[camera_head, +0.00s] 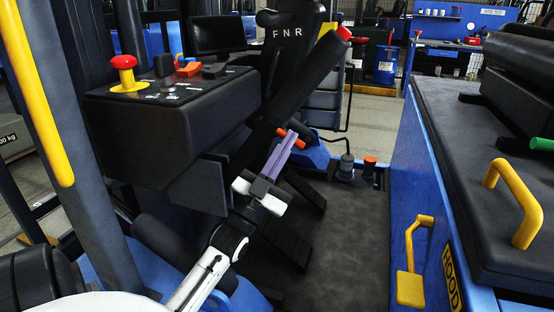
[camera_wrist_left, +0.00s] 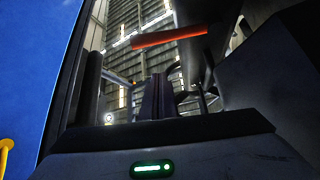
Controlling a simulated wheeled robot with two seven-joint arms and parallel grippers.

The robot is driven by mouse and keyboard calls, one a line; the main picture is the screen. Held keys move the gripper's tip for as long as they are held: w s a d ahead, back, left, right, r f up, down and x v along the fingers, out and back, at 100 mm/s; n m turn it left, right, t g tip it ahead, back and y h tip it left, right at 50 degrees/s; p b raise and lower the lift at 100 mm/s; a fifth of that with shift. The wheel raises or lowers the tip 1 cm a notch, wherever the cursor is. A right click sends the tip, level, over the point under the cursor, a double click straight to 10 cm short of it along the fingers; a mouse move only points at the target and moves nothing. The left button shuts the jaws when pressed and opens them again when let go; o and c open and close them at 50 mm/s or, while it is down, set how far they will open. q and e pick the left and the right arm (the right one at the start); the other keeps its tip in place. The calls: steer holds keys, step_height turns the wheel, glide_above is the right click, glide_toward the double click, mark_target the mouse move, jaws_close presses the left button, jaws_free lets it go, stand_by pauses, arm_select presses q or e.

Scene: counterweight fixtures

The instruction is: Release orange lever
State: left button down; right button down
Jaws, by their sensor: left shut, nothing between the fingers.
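An orange lever (camera_head: 299,142) sits under the steering column in the head view. It shows as an orange bar (camera_wrist_left: 168,37) across the top of the left wrist view. My left gripper (camera_head: 290,136) reaches up from below, with its purple-grey fingers shut and empty. In the head view the fingertips overlap the lever and hide its middle. In the left wrist view the fingers (camera_wrist_left: 157,80) end below the bar, with a visible gap in the picture. Contact cannot be told. My right gripper is not in view.
A black console (camera_head: 140,135) with a red knob (camera_head: 123,63) stands left of my arm. The steering column (camera_head: 303,85) slants above the gripper. Pedals (camera_head: 285,235) lie below. A blue hood body (camera_head: 400,180) with yellow handles stands right.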

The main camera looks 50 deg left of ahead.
mark_target(283, 133)
arm_select(q)
steer(key=w+a+f, duration=0.1)
steer(key=w+a, duration=0.1)
steer(key=w, duration=0.1)
steer(key=shift+a+f+b, duration=0.25)
steer(key=shift+f+b, duration=0.1)
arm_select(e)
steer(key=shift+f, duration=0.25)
arm_select(q)
steer(key=shift+d, duration=0.1)
